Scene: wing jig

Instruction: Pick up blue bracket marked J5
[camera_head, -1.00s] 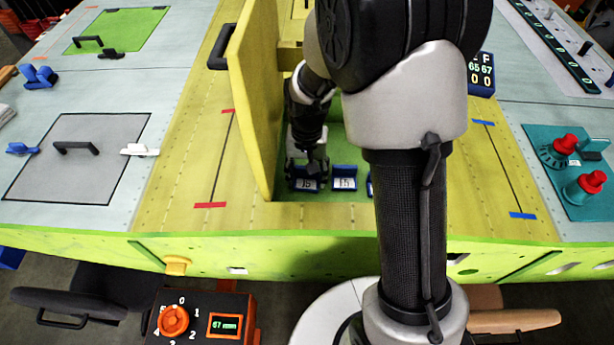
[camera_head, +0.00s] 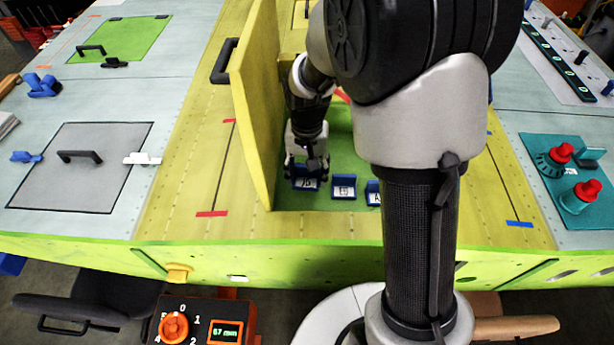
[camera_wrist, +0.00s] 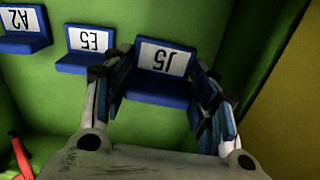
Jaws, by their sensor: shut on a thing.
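The blue bracket marked J5 (camera_head: 306,184) has a white label and is between the fingers of my gripper (camera_head: 307,173), inside the green-floored opening. In the wrist view, the J5 bracket (camera_wrist: 158,86) sits between both fingers of my gripper (camera_wrist: 156,80), which is shut on it. Its label looks larger there than the neighbouring one. I cannot tell clearly how far it is above the floor.
Blue brackets marked E5 (camera_head: 343,187) and A2 (camera_head: 374,192) stand to the right on the green floor. A raised yellow panel (camera_head: 256,110) stands close on the left. A red item (camera_wrist: 20,156) shows in the wrist view.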

